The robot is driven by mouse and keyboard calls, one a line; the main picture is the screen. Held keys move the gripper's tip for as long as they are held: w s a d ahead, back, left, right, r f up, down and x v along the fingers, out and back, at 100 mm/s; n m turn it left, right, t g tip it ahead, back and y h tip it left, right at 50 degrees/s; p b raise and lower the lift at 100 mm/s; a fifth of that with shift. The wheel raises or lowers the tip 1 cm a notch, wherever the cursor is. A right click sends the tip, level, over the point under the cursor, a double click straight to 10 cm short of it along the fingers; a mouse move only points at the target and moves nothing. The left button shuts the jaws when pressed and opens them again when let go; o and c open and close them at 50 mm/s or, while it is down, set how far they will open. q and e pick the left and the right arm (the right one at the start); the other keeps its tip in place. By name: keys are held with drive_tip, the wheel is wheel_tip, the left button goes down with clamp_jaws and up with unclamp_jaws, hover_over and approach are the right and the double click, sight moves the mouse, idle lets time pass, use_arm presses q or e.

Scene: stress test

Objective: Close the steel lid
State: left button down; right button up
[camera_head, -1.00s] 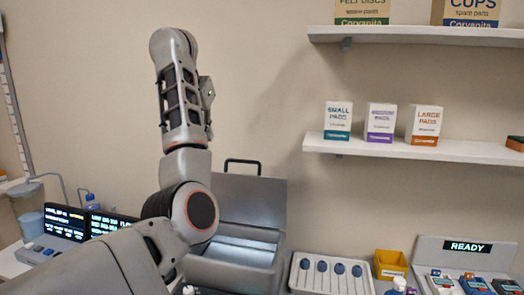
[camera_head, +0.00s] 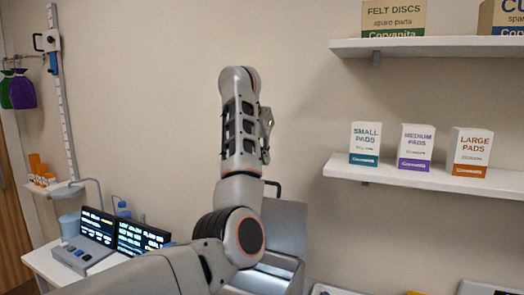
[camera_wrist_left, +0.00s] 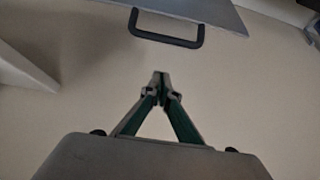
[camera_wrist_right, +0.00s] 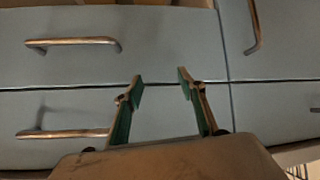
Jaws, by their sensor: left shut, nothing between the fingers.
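The steel lid (camera_head: 285,222) stands raised at the back of the steel box (camera_head: 268,282), partly hidden behind my left arm. Its dark handle (camera_head: 274,186) is at the top edge. In the left wrist view, the lid (camera_wrist_left: 205,10) and its handle (camera_wrist_left: 166,38) are at the top. My left gripper (camera_wrist_left: 160,78) is shut and empty, its tips below the handle in that picture and apart from it. My right gripper (camera_wrist_right: 160,82) is open and empty in front of blue-grey drawers, away from the lid.
Drawers (camera_wrist_right: 85,68) with bar handles are close to my right gripper. A shelf (camera_head: 420,178) with pad boxes is to the right of the lid. Small screens (camera_head: 115,233) are at left. The wall above the lid is bare.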

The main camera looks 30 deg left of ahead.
use_arm(q)
drive_tip(key=shift+s+f, duration=0.2)
drive_tip(key=shift+f, duration=0.55)
drive_tip(key=shift+s+f, duration=0.25)
drive_tip(key=shift+f, duration=0.55)
drive_tip(key=shift+s+f, duration=0.2)
drive_tip(key=shift+f, duration=0.55)
